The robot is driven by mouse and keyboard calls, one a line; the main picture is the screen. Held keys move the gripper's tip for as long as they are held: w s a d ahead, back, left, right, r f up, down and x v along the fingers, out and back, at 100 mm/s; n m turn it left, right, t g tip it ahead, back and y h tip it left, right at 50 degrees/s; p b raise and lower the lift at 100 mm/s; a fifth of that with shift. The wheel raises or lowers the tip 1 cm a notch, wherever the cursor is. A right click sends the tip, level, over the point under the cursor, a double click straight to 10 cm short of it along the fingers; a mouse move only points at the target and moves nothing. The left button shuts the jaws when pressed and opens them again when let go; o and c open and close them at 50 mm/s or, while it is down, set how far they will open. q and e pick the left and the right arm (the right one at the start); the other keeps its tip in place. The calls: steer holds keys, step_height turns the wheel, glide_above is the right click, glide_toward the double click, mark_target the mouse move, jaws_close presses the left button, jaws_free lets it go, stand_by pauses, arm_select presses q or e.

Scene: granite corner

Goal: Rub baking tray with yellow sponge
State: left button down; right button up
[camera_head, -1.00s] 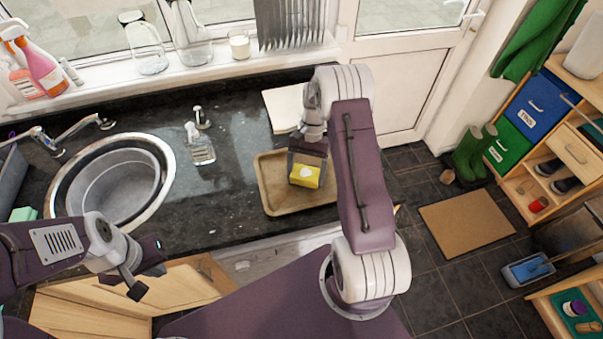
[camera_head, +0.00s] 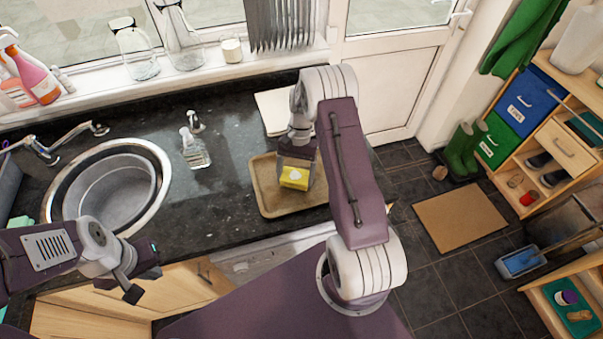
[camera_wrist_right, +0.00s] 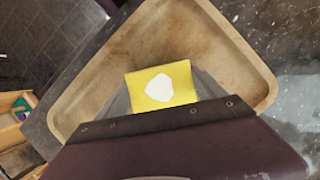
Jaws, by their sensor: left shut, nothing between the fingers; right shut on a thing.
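The baking tray (camera_head: 271,204) is a tan, shallow tray with a raised rim, lying on the dark counter near its front edge. It also fills much of the right wrist view (camera_wrist_right: 222,50). My right gripper (camera_head: 295,166) is shut on the yellow sponge (camera_head: 294,179), which has a white patch on its face, and holds it over the tray's interior. The sponge also shows in the right wrist view (camera_wrist_right: 180,82). I cannot tell whether the sponge touches the tray. My left gripper (camera_head: 145,281) is shut and empty, low at the left in front of the counter.
A round metal sink (camera_head: 152,206) holding a grey basin is on the left. A soap dispenser (camera_head: 195,152) stands between sink and tray. A pale flat board (camera_head: 272,110) lies behind the tray.

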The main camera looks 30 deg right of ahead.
steer(key=shift+w+d+f, duration=0.1)
steer(key=shift+w+d, duration=0.05)
steer(key=shift+w, duration=0.45)
steer(key=shift+w+d, duration=0.15)
steer(key=shift+w, duration=0.4)
steer(key=shift+d, duration=0.1)
steer(key=shift+s+d, duration=0.15)
steer(key=shift+d, duration=0.6)
steer(key=shift+s+d, duration=0.15)
steer(key=shift+d, duration=0.85)
steer(key=shift+r+p, duration=0.25)
steer(key=shift+p, duration=0.2)
steer(key=shift+f, duration=0.1)
steer(key=shift+w+a+f, duration=0.1)
steer(key=shift+w+a, duration=0.1)
steer(key=shift+a, duration=0.75)
steer(key=shift+w+a+f, duration=0.1)
steer(key=shift+w+a, duration=0.05)
steer(key=shift+a, duration=0.75)
steer(key=shift+r, duration=0.15)
